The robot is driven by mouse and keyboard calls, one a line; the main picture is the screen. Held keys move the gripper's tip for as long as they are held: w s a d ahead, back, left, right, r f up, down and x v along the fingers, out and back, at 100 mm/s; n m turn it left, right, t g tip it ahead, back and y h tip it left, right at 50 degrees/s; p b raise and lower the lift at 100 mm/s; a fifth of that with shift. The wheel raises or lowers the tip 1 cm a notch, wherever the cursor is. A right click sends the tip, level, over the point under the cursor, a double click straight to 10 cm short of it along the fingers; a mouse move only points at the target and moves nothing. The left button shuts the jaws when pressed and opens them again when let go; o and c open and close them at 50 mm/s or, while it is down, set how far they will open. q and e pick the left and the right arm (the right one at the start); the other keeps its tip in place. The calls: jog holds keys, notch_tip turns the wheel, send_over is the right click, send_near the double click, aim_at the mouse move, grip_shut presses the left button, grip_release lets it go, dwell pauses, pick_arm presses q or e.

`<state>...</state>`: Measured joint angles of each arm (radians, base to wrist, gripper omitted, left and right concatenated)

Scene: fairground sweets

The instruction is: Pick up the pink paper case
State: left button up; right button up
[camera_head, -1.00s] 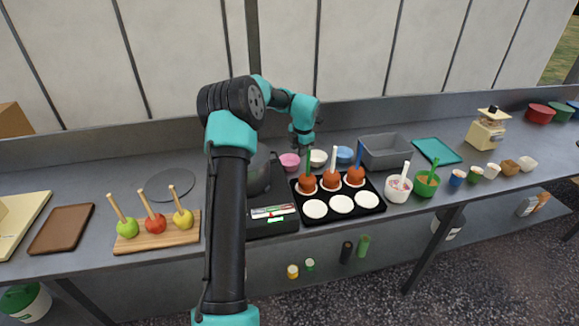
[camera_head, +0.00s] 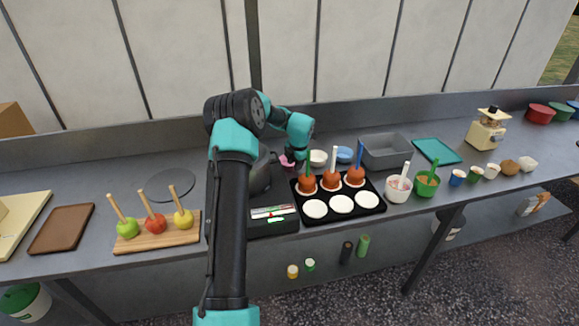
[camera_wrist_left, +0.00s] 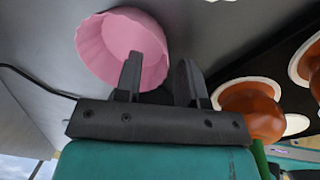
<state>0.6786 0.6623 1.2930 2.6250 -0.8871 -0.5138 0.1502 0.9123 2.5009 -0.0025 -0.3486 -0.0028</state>
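The pink paper case (camera_head: 284,162) stands on the counter behind the black tray and is partly hidden by my left gripper (camera_head: 291,159) in the head view. In the left wrist view the fluted pink case (camera_wrist_left: 104,42) is close to my left gripper (camera_wrist_left: 160,72). The fingers are apart with nothing clearly held between them. One finger overlaps the case, and the other is just past its right edge. I cannot tell whether a finger touches the wall. My right gripper is not in view.
White (camera_head: 318,158) and blue (camera_head: 344,155) paper cases stand just right of the pink one. The black tray (camera_head: 300,217) with caramel apples on sticks is in front. A dark pot (camera_head: 259,178) stands close on the left. A grey bin (camera_head: 388,139) is farther right.

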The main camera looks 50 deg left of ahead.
pick_arm(q)
jog(key=shift+a+f, duration=0.15)
jog(key=shift+f, duration=0.55)
jog(key=shift+c, duration=0.2)
grip_shut()
